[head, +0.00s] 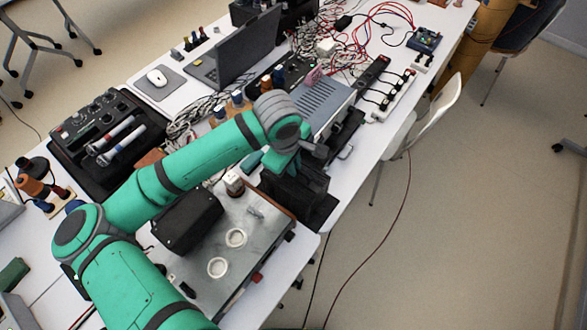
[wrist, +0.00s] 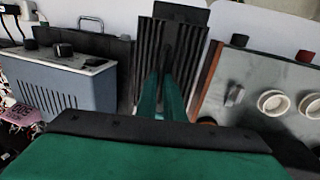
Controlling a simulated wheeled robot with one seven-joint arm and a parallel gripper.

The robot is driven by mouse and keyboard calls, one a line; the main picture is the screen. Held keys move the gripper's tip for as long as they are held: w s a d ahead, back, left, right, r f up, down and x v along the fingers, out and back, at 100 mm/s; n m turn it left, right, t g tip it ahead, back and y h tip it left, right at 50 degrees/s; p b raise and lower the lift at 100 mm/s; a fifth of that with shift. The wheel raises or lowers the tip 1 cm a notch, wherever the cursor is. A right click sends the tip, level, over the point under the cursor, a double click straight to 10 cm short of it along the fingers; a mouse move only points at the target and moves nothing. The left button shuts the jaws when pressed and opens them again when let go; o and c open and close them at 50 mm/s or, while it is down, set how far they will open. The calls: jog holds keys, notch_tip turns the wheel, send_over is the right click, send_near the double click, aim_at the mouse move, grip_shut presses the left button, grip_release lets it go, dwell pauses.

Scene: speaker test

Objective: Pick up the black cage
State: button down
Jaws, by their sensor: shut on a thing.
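The black cage (head: 302,198) is a dark, ribbed, box-like thing near the table's edge in the head view, just beyond the grey metal-topped unit. In the wrist view, the black cage (wrist: 188,32) stands straight ahead with its vertical ribs facing me. My gripper (wrist: 166,72) shows two green fingers close together against the cage's ribbed face, shut on part of it. In the head view, my gripper (head: 284,168) is at the cage's upper side, and my arm partly hides it. The exact grip point is hard to see.
The grey metal-topped unit (head: 243,212) with white rings is close on one side. A blue-grey ventilated box (head: 322,104) is close on the other. A black box (head: 187,222), a laptop (head: 243,47) and tangled cables (head: 188,125) crowd the white table. Open floor lies right of it.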

notch_tip(320, 180, up, 18)
jog(key=shift+d+f, duration=0.25)
jog(key=shift+d, duration=0.1)
dwell(0.5)
